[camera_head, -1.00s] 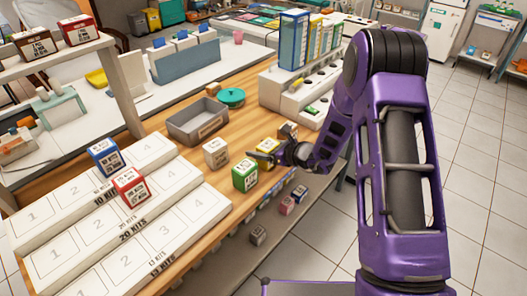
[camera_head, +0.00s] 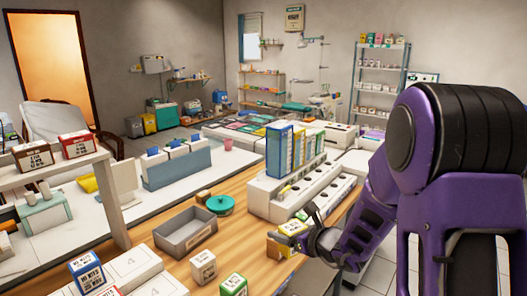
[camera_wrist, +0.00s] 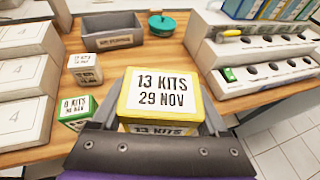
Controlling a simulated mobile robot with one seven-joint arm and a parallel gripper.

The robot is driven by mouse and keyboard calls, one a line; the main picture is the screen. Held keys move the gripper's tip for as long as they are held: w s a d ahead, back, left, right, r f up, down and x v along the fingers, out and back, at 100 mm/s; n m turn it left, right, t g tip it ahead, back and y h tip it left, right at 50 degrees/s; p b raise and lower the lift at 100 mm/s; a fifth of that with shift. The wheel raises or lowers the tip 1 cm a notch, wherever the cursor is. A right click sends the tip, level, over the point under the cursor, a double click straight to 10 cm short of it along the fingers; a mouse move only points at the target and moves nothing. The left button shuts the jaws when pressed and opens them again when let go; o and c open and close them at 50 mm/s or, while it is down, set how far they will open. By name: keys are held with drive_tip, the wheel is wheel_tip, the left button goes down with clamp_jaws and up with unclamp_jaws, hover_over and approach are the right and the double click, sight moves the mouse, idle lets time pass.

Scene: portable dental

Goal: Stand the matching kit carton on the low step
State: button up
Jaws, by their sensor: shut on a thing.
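My gripper (camera_head: 297,238) is shut on a yellow carton (camera_wrist: 161,94) whose top label reads "13 KITS 29 NOV" in the wrist view. The carton also shows in the head view (camera_head: 284,246), over the right part of the wooden counter; I cannot tell how far it is above the surface. White steps with numbered places stand at the lower left of the head view (camera_head: 132,264) and at the left of the wrist view (camera_wrist: 18,112). The low front step is out of the head view. A blue carton (camera_head: 87,271) stands on the steps, with a red one partly visible.
A white carton (camera_head: 203,266) and a green carton (camera_head: 233,286) stand between my gripper and the steps. A grey tray (camera_head: 186,246), a teal round lid (camera_head: 221,206) and a white organizer (camera_head: 265,200) with binders lie behind. A raised shelf (camera_head: 60,170) holds two more cartons.

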drive_tip(key=s+d+r+m+t+h, duration=0.2)
drive_tip(key=s+d+r+m+h, duration=0.1)
drive_tip(key=s+d, duration=0.4)
drive_tip(key=w+a+f+n+g+y+b, duration=0.1)
drive_tip(key=w+a+f+n+g+y, duration=0.2)
drive_tip(key=w+a, duration=0.85)
drive_tip(key=w+a+f+n+g+y, duration=0.3)
drive_tip(key=w+a, duration=0.5)
drive_tip(key=a, duration=0.7)
drive_tip(key=shift+n+t, duration=0.3)
drive_tip(key=shift+t, duration=0.2)
drive_tip(key=f, duration=0.4)
drive_tip(key=a+f, duration=0.1)
drive_tip(key=f, duration=0.2)
drive_tip(key=shift+w+a+b, duration=0.1)
drive_tip(key=shift+w+b, duration=0.1)
drive_tip(key=shift+b, duration=0.15)
drive_tip(key=shift+f, duration=2.05)
drive_tip(key=shift+f+b, duration=0.2)
drive_tip(key=shift+b, duration=0.2)
drive_tip(key=o, duration=1.3)
